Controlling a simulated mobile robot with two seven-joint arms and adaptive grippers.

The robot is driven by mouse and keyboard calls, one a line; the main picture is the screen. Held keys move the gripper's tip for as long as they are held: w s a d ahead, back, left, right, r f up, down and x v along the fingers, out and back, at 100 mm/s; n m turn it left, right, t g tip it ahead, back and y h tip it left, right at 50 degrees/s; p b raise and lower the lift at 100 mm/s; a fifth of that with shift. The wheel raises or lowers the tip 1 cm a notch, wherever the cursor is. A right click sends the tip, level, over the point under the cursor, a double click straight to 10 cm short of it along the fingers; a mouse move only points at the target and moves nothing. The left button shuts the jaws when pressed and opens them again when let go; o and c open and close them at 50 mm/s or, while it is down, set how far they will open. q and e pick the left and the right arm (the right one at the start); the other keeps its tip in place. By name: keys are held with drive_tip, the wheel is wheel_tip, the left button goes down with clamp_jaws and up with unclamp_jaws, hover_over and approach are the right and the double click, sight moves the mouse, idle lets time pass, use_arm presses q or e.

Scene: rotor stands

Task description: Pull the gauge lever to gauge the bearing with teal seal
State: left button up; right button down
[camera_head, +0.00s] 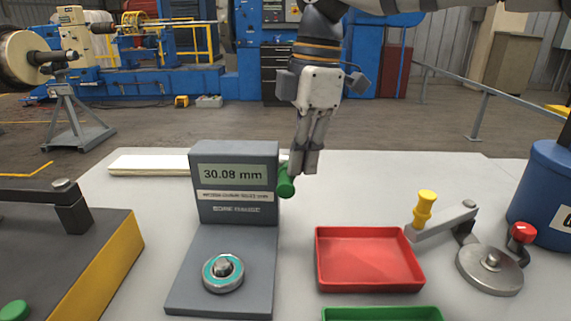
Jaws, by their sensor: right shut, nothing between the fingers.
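The grey bore gauge (237,210) stands on the table left of centre, its display reading 30.08 mm. The bearing with teal seal (223,272) lies on the gauge's base plate, with a metal plug showing in its bore. The gauge lever's green handle (286,182) sticks out at the right side of the gauge. My right gripper (304,172) is shut just above and right of the green handle. Its fingertips look close to or touching the handle; I cannot tell which. My left gripper is not in view.
A red tray (368,261) stands empty right of the gauge, with a green tray (383,314) in front of it. A device with a yellow-knobbed arm (440,221) and a blue container (545,188) stand at the right. A yellow-sided fixture (118,257) is at the left.

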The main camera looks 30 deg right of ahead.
drive_tip(key=shift+s+d+r, duration=0.15)
drive_tip(key=shift+d, duration=0.6)
wheel_tip(320, 180, up, 12)
drive_tip(key=d, duration=0.1)
drive_tip(key=shift+s, duration=0.15)
idle(0.5)
